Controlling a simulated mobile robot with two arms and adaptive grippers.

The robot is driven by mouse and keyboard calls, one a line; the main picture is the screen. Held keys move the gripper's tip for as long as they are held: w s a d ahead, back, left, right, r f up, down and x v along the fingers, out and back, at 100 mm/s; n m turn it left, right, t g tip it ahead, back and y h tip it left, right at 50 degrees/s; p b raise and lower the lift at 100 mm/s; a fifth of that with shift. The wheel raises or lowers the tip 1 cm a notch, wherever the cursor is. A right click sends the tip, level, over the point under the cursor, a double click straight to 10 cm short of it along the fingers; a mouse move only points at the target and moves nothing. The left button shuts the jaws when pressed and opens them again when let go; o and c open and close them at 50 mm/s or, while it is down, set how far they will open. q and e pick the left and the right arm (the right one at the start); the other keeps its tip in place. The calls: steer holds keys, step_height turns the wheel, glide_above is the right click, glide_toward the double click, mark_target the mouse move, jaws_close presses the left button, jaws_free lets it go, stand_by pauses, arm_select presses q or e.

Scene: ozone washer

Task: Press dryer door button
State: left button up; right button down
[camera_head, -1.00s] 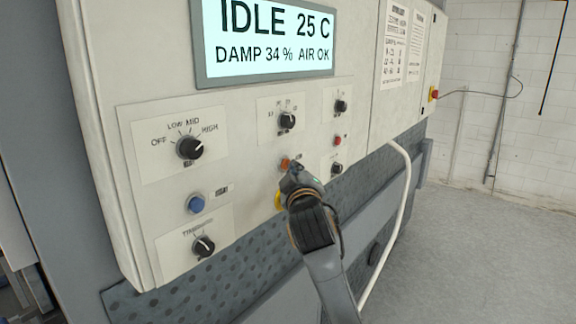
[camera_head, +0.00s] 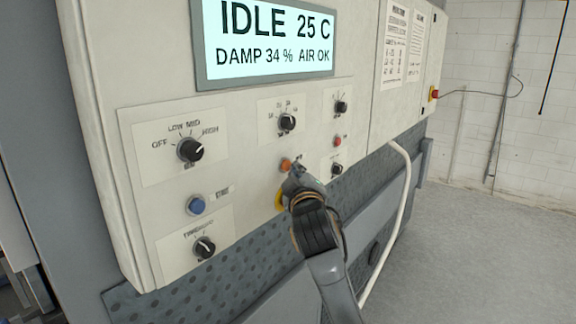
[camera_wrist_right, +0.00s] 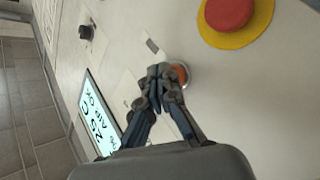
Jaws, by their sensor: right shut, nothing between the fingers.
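The panel (camera_head: 250,110) carries a small orange button (camera_head: 285,165) in its lower middle, with a small label beside it that I cannot read. My right gripper (camera_head: 297,172) is at the panel, just right of the orange button in the head view. In the right wrist view the gripper (camera_wrist_right: 158,72) is shut and empty, its fingertips in front of the orange button (camera_wrist_right: 180,74) and covering part of it. I cannot tell whether the tips touch it. My left gripper is not in view.
A red emergency button on a yellow disc (camera_wrist_right: 238,18) is close to the orange one; its yellow edge (camera_head: 279,199) shows beside my wrist. A blue button (camera_head: 196,205), several black knobs and a display (camera_head: 265,40) reading IDLE share the panel. A white hose (camera_head: 404,190) hangs at right.

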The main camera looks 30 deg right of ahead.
steer(key=shift+s+d, duration=0.15)
steer(key=shift+s, duration=0.2)
steer(key=shift+s+d+p, duration=0.25)
steer(key=shift+s+d, duration=0.05)
steer(key=shift+s, duration=0.45)
steer(key=shift+s+d+p, duration=0.25)
steer(key=shift+s+d, duration=0.1)
steer(key=shift+s, duration=0.45)
steer(key=shift+s+d+p, duration=0.25)
steer(key=shift+s+d, duration=0.05)
steer(key=shift+s, duration=0.45)
